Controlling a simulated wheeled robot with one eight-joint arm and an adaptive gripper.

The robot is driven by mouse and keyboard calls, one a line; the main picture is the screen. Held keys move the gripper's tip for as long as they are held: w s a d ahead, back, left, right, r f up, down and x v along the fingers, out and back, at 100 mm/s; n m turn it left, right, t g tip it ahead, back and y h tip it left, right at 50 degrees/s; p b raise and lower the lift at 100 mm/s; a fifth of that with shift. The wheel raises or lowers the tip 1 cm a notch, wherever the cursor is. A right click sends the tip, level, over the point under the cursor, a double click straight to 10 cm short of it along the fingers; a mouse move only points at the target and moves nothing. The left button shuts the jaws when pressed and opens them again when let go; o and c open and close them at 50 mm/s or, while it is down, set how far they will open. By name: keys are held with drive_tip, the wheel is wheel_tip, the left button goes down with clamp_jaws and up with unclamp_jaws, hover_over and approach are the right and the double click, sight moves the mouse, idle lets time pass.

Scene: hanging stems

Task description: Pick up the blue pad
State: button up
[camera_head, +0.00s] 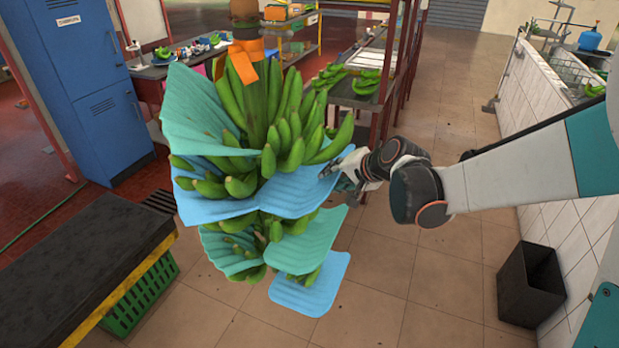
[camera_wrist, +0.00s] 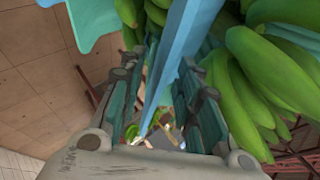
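A green banana bunch (camera_head: 265,110) hangs with several teal and blue pads between its layers. A blue pad (camera_head: 297,192) sticks out to the right at mid height, under the upper bananas. My gripper (camera_head: 347,172) is at this pad's right edge. In the wrist view, a blue pad (camera_wrist: 178,55) is seen edge-on and passes between the two fingers of my gripper (camera_wrist: 162,68). The fingers stand apart, with gaps visible beside the pad. Another blue pad (camera_head: 312,284) hangs lowest on the bunch. The pad's inner part is hidden among the bananas.
Teal pads (camera_head: 310,243) sit above the lowest blue one. Green bananas (camera_wrist: 255,75) are close to the right finger. A dark bench (camera_head: 85,270) stands at left, a black bin (camera_head: 531,284) at right by the tiled wall. Floor between bunch and bin is clear.

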sight(328, 178)
drive_tip(key=shift+x, duration=1.85)
clamp_jaws()
